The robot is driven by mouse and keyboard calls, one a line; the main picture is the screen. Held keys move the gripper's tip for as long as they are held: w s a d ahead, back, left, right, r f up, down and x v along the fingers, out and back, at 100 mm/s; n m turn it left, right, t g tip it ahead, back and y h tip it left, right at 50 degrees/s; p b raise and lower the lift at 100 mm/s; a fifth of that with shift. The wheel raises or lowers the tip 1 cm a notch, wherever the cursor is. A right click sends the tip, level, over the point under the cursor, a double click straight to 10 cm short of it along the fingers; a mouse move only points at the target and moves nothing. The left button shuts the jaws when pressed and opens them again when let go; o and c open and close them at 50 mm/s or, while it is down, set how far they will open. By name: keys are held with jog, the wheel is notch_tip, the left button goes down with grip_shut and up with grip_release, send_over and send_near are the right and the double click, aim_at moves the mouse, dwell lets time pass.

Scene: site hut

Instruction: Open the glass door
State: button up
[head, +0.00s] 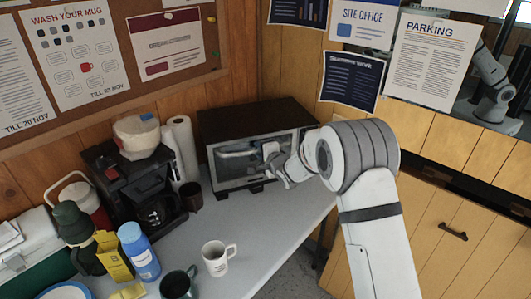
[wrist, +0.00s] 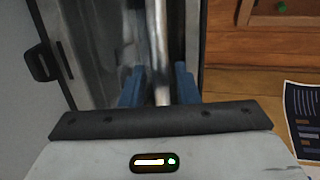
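A dark box-shaped oven (head: 255,118) stands at the back of the counter, in the corner. Its glass door (head: 230,168) faces me and looks closed. A metal bar handle (head: 238,153) runs across the door. In the wrist view the handle (wrist: 161,50) passes between the two blue fingers of my gripper (wrist: 160,88). A narrow gap seems to show on each side of the bar, so the fingers look open around it. In the head view my gripper (head: 275,158) is at the front of the door, and my wrist hides the door's right part.
A coffee maker (head: 140,185), a paper towel roll (head: 182,148) and a dark cup (head: 191,196) stand left of the oven. A white mug (head: 217,257) is near the front. The counter (head: 250,225) is bare before the oven.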

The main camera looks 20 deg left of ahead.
grip_shut()
